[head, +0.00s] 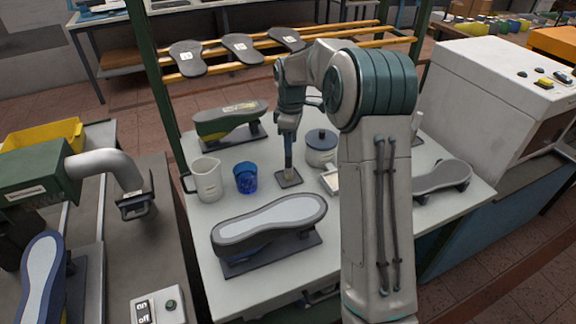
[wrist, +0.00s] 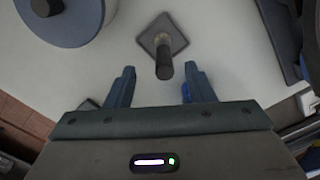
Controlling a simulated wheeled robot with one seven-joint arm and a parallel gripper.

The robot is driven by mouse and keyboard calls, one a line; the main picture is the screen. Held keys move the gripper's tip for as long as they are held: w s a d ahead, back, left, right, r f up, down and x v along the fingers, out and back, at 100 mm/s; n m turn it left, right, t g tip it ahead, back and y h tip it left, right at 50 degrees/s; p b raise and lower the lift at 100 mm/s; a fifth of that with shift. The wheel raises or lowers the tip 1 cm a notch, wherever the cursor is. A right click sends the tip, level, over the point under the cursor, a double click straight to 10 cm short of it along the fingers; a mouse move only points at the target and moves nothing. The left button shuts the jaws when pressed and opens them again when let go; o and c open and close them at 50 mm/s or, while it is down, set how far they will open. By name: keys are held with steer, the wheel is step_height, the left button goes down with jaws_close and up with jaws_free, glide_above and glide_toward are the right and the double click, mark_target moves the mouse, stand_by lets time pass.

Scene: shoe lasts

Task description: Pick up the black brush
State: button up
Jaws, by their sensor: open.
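The black brush (wrist: 164,66) stands upright on a square grey pad (wrist: 150,41), its dark round end towards the wrist camera.
A blue cup (head: 246,178) and white jug (head: 207,180) stand left of the brush. A blue-lidded tin (head: 321,147) stands right, near a white tray (head: 331,181). A large grey shoe last (head: 268,220) lies in front. A green-yellow last (head: 230,122) stands behind.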

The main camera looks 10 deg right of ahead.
mark_target(289, 162)
steer(key=f, duration=0.2)
steer(key=f+p, duration=0.1)
steer(key=f, duration=0.4)
steer(key=shift+s+a+f, duration=0.1)
steer(key=shift+a+f, duration=0.2)
steer(key=shift+f, duration=0.1)
jaws_close()
